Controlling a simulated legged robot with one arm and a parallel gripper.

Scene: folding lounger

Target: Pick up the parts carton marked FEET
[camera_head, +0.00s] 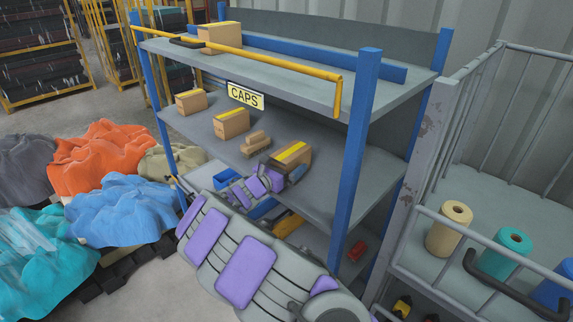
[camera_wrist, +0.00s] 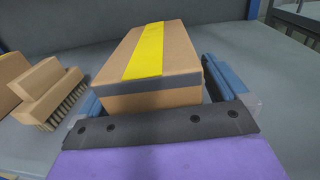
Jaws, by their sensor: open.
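A brown carton with a yellow tape strip (camera_head: 291,153) stands on the middle shelf, at its right part. In the wrist view the same carton (camera_wrist: 150,62) sits between the two blue fingers, its near end facing me and a dark grey band along its upper edge. My gripper (camera_head: 278,178) is open around the near end of this carton; I cannot tell whether either finger touches it. No FEET marking is readable on any carton. Two more taped cartons, one at the left (camera_head: 191,102) and one in the middle (camera_head: 231,124), stand on the same shelf.
A wooden brush (camera_head: 255,143) lies just left of the carton; it also shows in the wrist view (camera_wrist: 50,92). A CAPS sign (camera_head: 245,96) hangs on the upper shelf edge. A blue post (camera_head: 354,160) rises right of my arm. A yellow rail (camera_head: 250,55) crosses above.

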